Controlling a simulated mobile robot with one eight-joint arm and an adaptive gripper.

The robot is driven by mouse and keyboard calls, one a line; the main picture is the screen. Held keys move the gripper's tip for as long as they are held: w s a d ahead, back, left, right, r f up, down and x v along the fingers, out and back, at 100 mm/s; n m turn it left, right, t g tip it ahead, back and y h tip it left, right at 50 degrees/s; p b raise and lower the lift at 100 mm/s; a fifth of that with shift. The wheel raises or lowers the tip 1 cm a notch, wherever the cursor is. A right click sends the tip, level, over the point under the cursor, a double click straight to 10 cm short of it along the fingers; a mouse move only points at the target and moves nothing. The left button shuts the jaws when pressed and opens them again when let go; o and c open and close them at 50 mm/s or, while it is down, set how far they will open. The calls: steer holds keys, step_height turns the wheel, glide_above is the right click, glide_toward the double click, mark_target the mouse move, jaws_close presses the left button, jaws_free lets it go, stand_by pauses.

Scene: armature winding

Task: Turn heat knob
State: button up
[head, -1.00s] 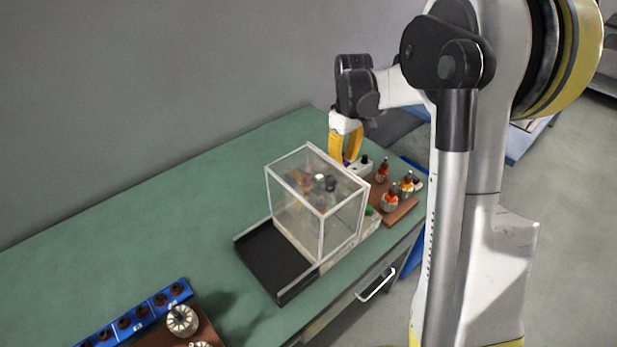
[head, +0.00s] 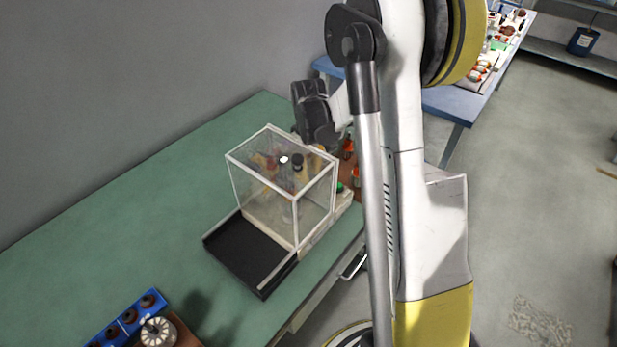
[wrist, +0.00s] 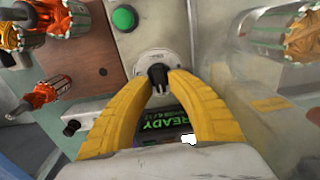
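The heat knob (wrist: 158,76) is black and sits on a round pale plate on a light panel in the wrist view. My gripper (wrist: 160,84) has its two yellow fingertips on either side of the knob, apparently touching it. A green button (wrist: 124,18) is on the same panel above the knob. In the head view the clear box (head: 280,190) of the machine stands on the table, and the knob and fingertips are mostly hidden behind it.
Another armature (wrist: 305,38) shows at right through the clear wall. A black tray (head: 245,250) lies before the box. The green table (head: 130,235) is clear at left.

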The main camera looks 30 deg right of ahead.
steer(key=shift+f, duration=0.1)
jaws_close()
steer(key=shift+m, duration=0.7)
jaws_free()
step_height(320, 180, up, 12)
